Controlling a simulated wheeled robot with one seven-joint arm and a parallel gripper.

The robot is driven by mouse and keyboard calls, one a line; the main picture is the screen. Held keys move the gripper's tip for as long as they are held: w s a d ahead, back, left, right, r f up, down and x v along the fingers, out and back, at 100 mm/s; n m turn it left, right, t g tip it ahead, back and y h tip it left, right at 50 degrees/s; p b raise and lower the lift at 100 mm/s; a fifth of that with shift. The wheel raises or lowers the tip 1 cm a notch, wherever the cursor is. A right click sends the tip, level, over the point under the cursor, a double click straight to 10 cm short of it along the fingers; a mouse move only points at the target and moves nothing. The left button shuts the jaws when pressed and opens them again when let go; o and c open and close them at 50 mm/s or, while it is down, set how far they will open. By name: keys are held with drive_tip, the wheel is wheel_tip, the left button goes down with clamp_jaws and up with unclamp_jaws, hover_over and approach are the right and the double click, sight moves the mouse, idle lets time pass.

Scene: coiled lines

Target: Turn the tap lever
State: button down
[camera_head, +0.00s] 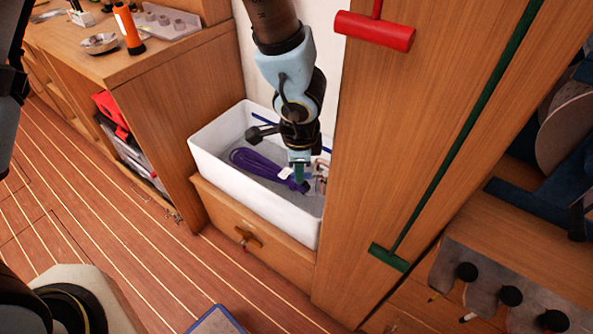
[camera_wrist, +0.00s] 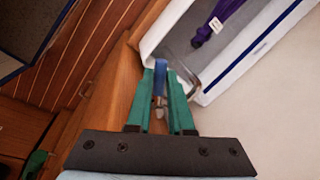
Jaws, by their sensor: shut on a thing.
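The tap is only partly in view. In the wrist view a blue lever (camera_wrist: 160,79) stands between the green fingertips of my gripper (camera_wrist: 161,75), and a curved silver metal piece (camera_wrist: 191,75) beside it looks like the spout. In the head view my gripper (camera_head: 299,168) points down over the right part of a white basin (camera_head: 205,160). Its jaws are shut on the blue lever, which the fingers hide in the head view. Small coppery metal parts (camera_head: 321,183) show just right of the fingers. I cannot tell how far the lever is turned.
A purple coiled line (camera_head: 256,162) with a white tag lies in the basin, left of my gripper. A wooden panel with a red T-handle (camera_head: 375,30) and a green T-handle (camera_head: 388,257) stands close on the right. A wooden counter (camera_head: 100,68) stands left.

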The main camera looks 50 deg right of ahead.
drive_tip(key=shift+s+a+n, duration=0.1)
drive_tip(key=shift+a+n, duration=0.05)
drive_tip(key=shift+n, duration=0.25)
drive_tip(key=c, duration=0.8)
unclamp_jaws()
drive_tip(key=r, duration=0.3)
drive_tip(key=s+a+r, duration=0.1)
drive_tip(key=r, duration=0.3)
drive_tip(key=r+p, duration=0.1)
drive_tip(key=r, duration=0.2)
drive_tip(key=shift+s+a+r, duration=0.25)
drive_tip(key=shift+s+r, duration=0.05)
drive_tip(key=shift+s, duration=0.05)
